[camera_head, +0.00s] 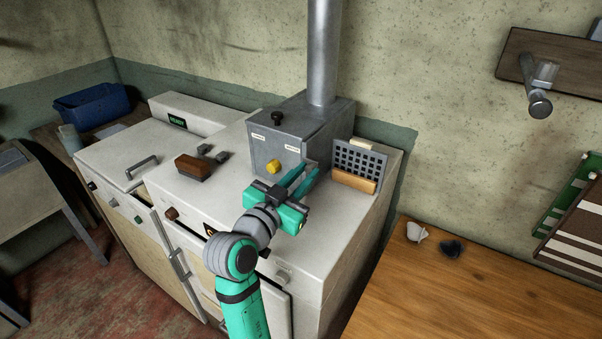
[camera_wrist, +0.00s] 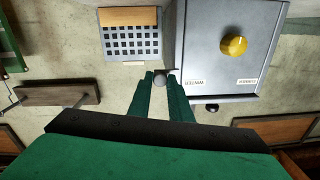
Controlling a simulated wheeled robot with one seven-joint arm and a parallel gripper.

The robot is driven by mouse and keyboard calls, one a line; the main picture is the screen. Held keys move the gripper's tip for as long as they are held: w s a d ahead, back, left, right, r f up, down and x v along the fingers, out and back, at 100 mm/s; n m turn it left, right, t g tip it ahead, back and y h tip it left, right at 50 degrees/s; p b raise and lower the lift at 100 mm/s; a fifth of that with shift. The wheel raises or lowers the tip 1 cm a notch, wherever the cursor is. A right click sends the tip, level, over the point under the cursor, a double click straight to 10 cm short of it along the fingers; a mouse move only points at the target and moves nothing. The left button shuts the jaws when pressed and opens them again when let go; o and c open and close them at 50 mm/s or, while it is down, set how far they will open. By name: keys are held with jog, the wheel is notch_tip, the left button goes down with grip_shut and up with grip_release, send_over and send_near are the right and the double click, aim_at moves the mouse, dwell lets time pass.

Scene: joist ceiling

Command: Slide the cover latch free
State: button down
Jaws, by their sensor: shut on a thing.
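A grey metal box (camera_head: 290,135) with a yellow knob (camera_head: 273,166) on its front stands on the white cabinet. It also shows in the wrist view (camera_wrist: 215,55). My gripper (camera_head: 305,175) reaches to the box's right front edge. In the wrist view its two green fingers (camera_wrist: 160,80) are shut on a small round grey latch knob (camera_wrist: 160,79) beside the box's edge. The knob's mounting is mostly hidden by the fingers, and the knob cannot be made out in the head view.
A perforated dark panel (camera_head: 359,161) with a wooden strip stands right of the box. A metal pipe (camera_head: 322,50) rises from the box. A brown block (camera_head: 194,168) lies to the left. The wooden table (camera_head: 450,290) at right is mostly bare.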

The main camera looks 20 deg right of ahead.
jog(key=c, duration=1.6)
grip_release()
jog(key=shift+s+d, duration=0.2)
jog(key=shift+a, duration=0.1)
jog(key=shift+a, duration=0.15)
jog(key=v, duration=1)
jog(key=shift+s+a, duration=0.15)
